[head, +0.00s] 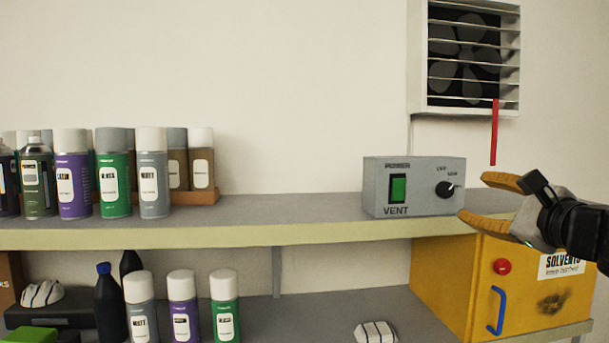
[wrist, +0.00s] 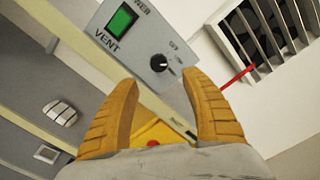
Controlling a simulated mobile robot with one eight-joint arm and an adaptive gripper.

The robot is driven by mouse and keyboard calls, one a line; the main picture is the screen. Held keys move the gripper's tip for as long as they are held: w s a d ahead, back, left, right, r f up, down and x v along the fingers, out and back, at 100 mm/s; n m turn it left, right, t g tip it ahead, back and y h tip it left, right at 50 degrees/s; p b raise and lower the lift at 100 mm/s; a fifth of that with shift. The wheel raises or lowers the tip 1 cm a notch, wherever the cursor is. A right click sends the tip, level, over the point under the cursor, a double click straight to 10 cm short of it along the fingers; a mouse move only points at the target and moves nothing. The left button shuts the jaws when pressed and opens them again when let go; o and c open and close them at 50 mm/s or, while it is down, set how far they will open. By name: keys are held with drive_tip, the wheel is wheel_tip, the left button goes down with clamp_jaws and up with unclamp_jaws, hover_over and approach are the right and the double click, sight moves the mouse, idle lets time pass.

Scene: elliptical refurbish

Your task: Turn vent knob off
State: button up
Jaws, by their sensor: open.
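The vent control box (head: 414,187) is a grey box standing on the upper shelf, right of centre in the head view. It has a green power switch (head: 398,188) and a black vent knob (head: 445,189) with a light pointer mark. In the wrist view the knob (wrist: 159,63) lies ahead, between and beyond the fingertips. The small dial lettering is hard to read; the pointer appears turned toward the right-hand label in the head view. My gripper (head: 473,197) is open and empty, just right of the box. Its orange fingers also show in the wrist view (wrist: 162,88), apart from the knob.
A wall vent fan (head: 470,55) with a red strip (head: 495,132) hangs above right. A yellow solvents cabinet (head: 500,285) stands below the shelf. Several spray cans (head: 113,180) crowd the shelf's left. The upper shelf (head: 290,207) is clear between cans and box.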

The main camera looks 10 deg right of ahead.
sight(448, 191)
drive_tip(key=w+p, duration=0.1)
drive_tip(key=w, duration=0.4)
drive_tip(key=w+p, duration=0.1)
drive_tip(key=w, duration=0.4)
drive_tip(key=shift+a+f, duration=0.1)
drive_tip(key=shift+a, duration=0.1)
drive_tip(key=c, duration=1.2)
